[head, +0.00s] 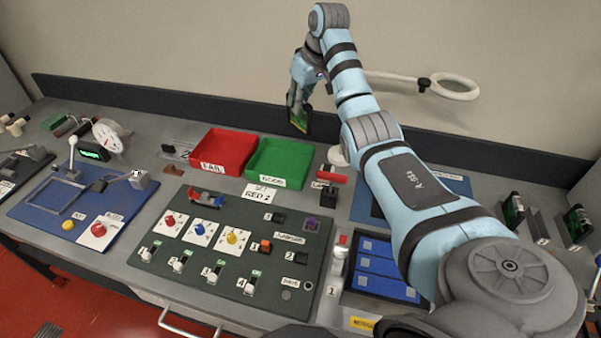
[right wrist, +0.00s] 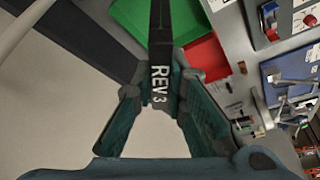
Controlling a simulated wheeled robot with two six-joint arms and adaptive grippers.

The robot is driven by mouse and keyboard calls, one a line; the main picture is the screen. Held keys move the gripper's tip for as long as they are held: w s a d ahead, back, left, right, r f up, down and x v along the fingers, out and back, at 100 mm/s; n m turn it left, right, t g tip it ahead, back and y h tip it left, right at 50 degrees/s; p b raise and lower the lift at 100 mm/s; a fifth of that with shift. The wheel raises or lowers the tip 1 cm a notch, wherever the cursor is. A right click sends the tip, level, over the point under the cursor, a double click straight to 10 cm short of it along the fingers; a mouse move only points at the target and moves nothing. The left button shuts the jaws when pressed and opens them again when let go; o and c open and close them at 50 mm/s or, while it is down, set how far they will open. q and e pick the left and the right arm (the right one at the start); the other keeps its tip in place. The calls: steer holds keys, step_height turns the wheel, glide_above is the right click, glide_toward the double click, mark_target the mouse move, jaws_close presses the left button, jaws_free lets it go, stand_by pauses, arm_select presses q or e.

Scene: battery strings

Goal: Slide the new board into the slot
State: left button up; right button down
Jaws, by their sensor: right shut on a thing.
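The board (head: 301,119), dark with a green face, hangs from my right gripper (head: 298,92) in the air above the back of the bench, just beyond the green bin. In the right wrist view the same board (right wrist: 160,72) shows edge-on between the fingers of the gripper (right wrist: 160,88), with the label "REV 3" on its edge. My right gripper is shut on it. My left gripper is in neither view. Two dark and green boards stand upright in holders at the right of the bench, one (head: 516,210) and another (head: 577,222). I cannot tell which slot is the task's.
A green bin (head: 281,182) and a red bin (head: 222,170) stand near the board. A dark switch panel (head: 150,262) fills the front middle, and a blue fixture (head: 95,243) stands left. A ring-shaped magnifier (head: 455,99) sticks out at the back right.

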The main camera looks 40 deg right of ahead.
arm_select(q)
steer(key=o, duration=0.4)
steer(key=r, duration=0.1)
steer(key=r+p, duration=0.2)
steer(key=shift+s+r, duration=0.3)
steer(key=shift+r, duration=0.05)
arm_select(e)
steer(key=s+a+n+y, duration=0.3)
steer(key=s+a+n, duration=0.3)
steer(key=a+n, duration=0.1)
steer(key=shift+g, duration=0.3)
steer(key=f, duration=1.9)
steer(key=shift+a+b, duration=0.25)
steer(key=shift+b, duration=0.1)
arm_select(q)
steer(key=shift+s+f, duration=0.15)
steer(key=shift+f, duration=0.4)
arm_select(e)
steer(key=shift+w+f, duration=0.2)
steer(key=c, duration=2.1)
jaws_free()
steer(key=shift+f, duration=0.1)
steer(key=o, duration=0.5)
steer(key=shift+c, duration=0.2)
steer(key=shift+s, duration=0.1)
